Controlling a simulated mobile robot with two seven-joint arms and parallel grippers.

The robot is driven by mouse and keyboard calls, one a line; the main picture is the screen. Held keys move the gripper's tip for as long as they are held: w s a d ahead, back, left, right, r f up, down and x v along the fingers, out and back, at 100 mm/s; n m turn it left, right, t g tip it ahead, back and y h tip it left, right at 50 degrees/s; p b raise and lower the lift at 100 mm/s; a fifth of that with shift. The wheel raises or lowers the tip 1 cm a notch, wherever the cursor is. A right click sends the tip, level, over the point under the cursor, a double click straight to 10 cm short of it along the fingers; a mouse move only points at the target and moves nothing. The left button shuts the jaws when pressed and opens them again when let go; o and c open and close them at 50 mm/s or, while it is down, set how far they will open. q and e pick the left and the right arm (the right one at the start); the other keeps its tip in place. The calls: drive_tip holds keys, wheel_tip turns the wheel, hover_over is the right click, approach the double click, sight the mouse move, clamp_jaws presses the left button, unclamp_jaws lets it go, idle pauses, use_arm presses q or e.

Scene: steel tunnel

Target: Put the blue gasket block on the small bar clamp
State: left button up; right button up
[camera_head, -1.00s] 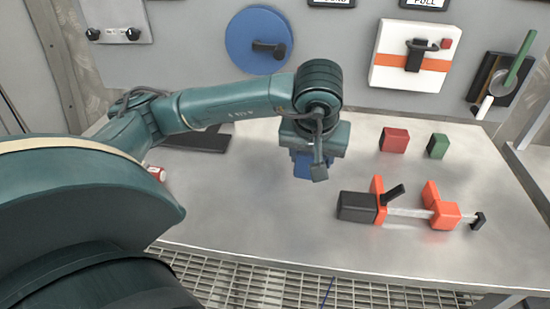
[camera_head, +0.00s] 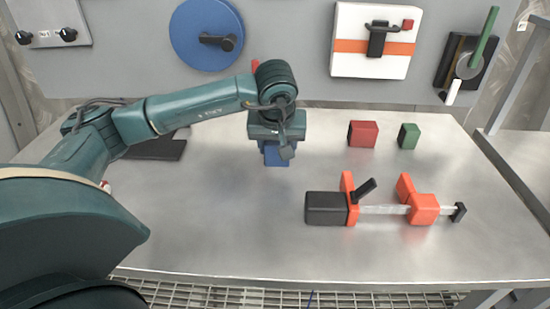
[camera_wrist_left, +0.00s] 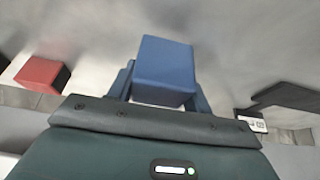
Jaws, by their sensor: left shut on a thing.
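The blue gasket block (camera_head: 277,156) is in my left gripper (camera_head: 277,146), which points down over the left-middle of the steel table. In the left wrist view the blue block (camera_wrist_left: 165,68) sits between the two fingers. I cannot tell how far it is above the table. The small bar clamp (camera_head: 422,208) lies on the table to the right and nearer the front, with a black handle, orange jaws and a grey bar. The block and clamp are apart. My right gripper is not in view.
A red block (camera_head: 363,134) and a green block (camera_head: 409,136) stand behind the clamp. A dark flat thing (camera_head: 158,149) lies at the left, partly behind my arm. The wall panel behind holds a blue disc (camera_head: 207,35) and a white box (camera_head: 373,62). The table's front middle is clear.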

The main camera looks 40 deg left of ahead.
sight(277, 159)
use_arm(q)
drive_tip(key=shift+f, duration=1.8)
drive_tip(key=shift+f, duration=0.15)
drive_tip(key=o, duration=0.6)
drive_tip(key=shift+f, duration=0.1)
drive_tip(key=shift+c, duration=0.2)
drive_tip(key=o, duration=0.5)
drive_tip(key=shift+c, duration=0.2)
